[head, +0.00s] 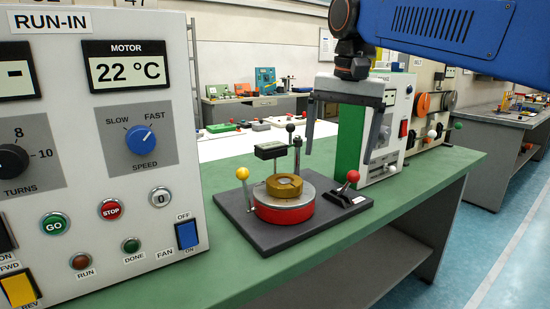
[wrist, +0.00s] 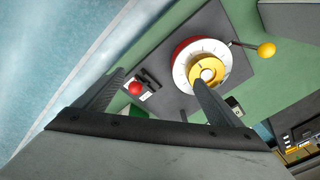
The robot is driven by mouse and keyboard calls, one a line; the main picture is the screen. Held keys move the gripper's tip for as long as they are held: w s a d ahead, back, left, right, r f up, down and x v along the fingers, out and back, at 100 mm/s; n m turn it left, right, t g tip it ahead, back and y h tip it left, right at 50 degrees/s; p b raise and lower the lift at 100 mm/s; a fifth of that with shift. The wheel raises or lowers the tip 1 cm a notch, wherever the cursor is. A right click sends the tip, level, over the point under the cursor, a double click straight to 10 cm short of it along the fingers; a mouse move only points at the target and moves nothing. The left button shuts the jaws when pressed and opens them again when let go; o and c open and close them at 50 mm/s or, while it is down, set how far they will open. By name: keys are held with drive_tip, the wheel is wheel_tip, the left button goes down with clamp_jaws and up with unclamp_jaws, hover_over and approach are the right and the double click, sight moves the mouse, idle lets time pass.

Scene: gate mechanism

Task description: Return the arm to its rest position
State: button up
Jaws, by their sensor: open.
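My gripper (head: 343,130) hangs from the blue arm (head: 440,35) with its two fingers apart and nothing between them. It is above the bench, to the right of the gate mechanism and in front of the green-sided box. The mechanism has a dark base plate (head: 235,206), a red ring (head: 284,212), a brass hub (head: 284,187), a yellow-knobbed lever (head: 242,173) and a red-knobbed lever (head: 352,177). In the wrist view, my gripper (wrist: 160,82) shows spread fingers, with the red knob (wrist: 135,88) seen between them and the brass hub (wrist: 207,72) beside the right finger.
A control panel (head: 130,190) reading 22 °C fills the left of the head view. The green bench top (head: 180,277) is clear at the front. A white box with a green side (head: 351,132) stands behind my gripper. Open floor (head: 510,250) lies at the right.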

drive_tip(key=s+d+f+n+t, duration=0.1)
drive_tip(key=s+d+f, duration=0.4)
drive_tip(key=f, duration=0.5)
drive_tip(key=s+d+f+n+t, duration=0.1)
drive_tip(key=s+d+f, duration=0.4)
drive_tip(key=s+f, duration=0.3)
drive_tip(key=s+d+f+n+t, duration=0.1)
drive_tip(key=s+d+f, duration=0.4)
drive_tip(key=f, duration=0.7)
drive_tip(key=shift+s+d+h, duration=0.15)
drive_tip(key=shift+s+h, duration=0.15)
drive_tip(key=shift+s, duration=0.45)
drive_tip(key=shift+o, duration=1.4)
drive_tip(key=w+a+r+m+y, duration=0.1)
drive_tip(key=w+a+r+m, duration=0.3)
drive_tip(key=w+r, duration=0.6)
drive_tip(key=w+a+r+m+g+y, duration=0.1)
drive_tip(key=w+a+r, duration=0.45)
drive_tip(key=r, duration=0.75)
drive_tip(key=w+a+r+m+y, duration=0.1)
drive_tip(key=w+a+r+m, duration=0.3)
drive_tip(key=w+r, duration=0.6)
drive_tip(key=w+a+r+m+g+y, duration=0.15)
drive_tip(key=w+a+r, duration=0.35)
drive_tip(key=a+r, duration=0.55)
drive_tip(key=d+x, duration=0.1)
drive_tip(key=x, duration=0.8)
